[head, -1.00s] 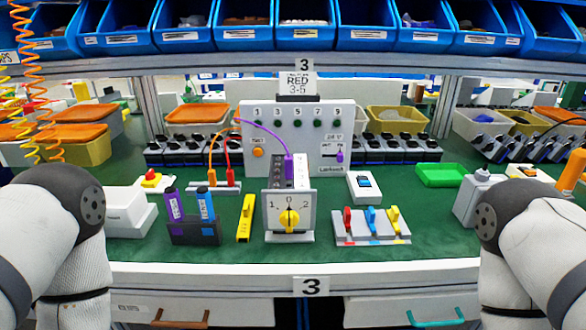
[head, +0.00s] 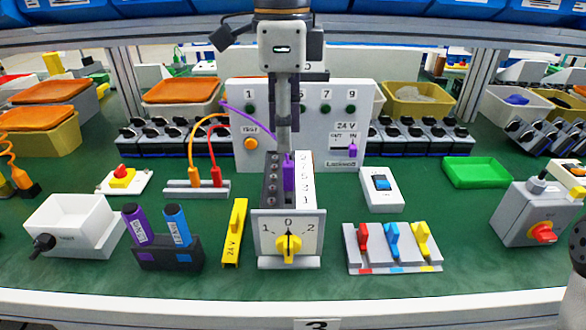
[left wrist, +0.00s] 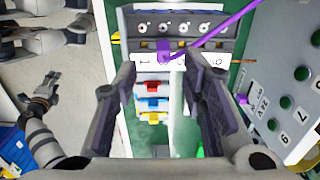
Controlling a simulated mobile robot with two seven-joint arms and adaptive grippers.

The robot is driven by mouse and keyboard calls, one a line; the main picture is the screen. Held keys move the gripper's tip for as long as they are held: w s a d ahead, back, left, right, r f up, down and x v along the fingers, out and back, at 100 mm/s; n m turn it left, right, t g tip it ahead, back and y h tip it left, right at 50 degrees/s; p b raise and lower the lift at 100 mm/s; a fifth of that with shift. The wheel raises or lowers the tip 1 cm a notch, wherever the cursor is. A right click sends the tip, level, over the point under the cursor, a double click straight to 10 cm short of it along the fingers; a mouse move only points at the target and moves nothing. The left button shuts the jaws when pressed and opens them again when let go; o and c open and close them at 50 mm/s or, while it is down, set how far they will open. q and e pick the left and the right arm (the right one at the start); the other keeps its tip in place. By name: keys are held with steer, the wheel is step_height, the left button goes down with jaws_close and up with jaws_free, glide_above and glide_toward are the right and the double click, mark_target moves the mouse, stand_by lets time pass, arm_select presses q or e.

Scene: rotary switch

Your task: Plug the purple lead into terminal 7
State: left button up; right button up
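The purple lead's plug (head: 289,174) stands upright at the top of the rotary switch (head: 318,222), by its numbered side strip. Its cable arcs back left to the test panel. I cannot tell which terminal it is at. In the left wrist view the plug (left wrist: 163,48) lies ahead, between the fingers' lines and apart from them. My left gripper (head: 285,145) points down over the switch; its tips partly overlap the plug in the head view. Its fingers (left wrist: 165,95) are wide apart and empty. My right gripper (left wrist: 42,88) shows small in the left wrist view, its fingers unclear.
The test panel (head: 300,93) stands close behind the switch. Orange and red leads (head: 205,178) rise to its left. Green table shows bare before the grey box (head: 525,215).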

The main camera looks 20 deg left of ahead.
mark_target(288, 163)
arm_select(q)
steer(key=f, duration=0.7)
steer(key=shift+w+d+f, duration=0.15)
steer(key=shift+w+f, duration=0.15)
steer(key=shift+w, duration=0.05)
jaws_close()
